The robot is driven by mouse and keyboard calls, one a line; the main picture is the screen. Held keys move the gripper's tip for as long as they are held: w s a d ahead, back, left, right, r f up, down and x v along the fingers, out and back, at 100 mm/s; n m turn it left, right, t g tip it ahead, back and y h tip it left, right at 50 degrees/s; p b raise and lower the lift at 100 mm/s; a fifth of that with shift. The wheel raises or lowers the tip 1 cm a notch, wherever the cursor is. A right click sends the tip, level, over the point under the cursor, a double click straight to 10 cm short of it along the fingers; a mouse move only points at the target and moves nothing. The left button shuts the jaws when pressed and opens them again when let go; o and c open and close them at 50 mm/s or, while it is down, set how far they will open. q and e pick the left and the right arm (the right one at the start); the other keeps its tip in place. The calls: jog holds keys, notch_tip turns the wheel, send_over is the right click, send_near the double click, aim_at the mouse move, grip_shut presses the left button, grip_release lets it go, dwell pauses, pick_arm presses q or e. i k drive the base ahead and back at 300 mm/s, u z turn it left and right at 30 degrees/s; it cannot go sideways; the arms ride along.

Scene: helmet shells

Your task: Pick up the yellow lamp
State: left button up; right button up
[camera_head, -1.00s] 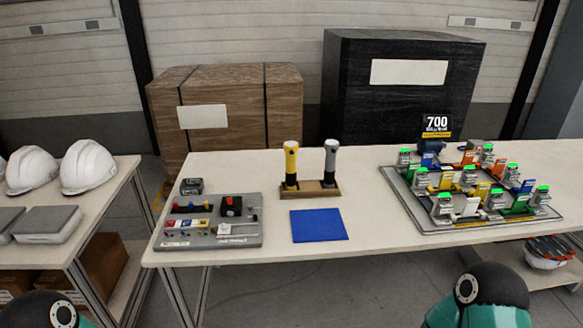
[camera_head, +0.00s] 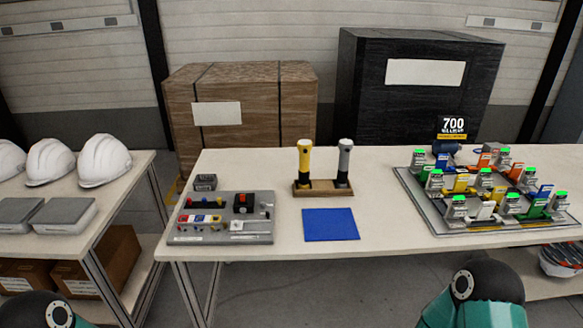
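The yellow lamp (camera_head: 304,161) is a yellow and black torch. It stands upright in the left part of a small wooden holder (camera_head: 323,194) on the pale table. A grey torch (camera_head: 344,162) stands upright beside it in the same holder. A blue mat (camera_head: 330,224) lies flat on the table in front of the holder. Only dark and teal parts of my two arms show at the bottom left and bottom right edges, well away from the lamp. Neither of my grippers is in view.
A grey tool board (camera_head: 224,236) lies left of the mat, with a small dark block (camera_head: 205,182) behind it. A tray of coloured parts (camera_head: 428,218) fills the table's right side. White helmets (camera_head: 104,161) sit on a separate left table. Bare tabletop surrounds the mat.

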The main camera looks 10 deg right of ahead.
aim_at(304, 177)
jog(key=z, duration=0.2)
jog(key=i, duration=0.2)
jog(key=u, duration=2.65)
jog(key=k, duration=1.35)
jog(key=u, duration=1.7)
jog(key=i, duration=0.1)
jog(key=z, duration=3.3)
jog(key=i, duration=1)
jog(key=u, duration=0.1)
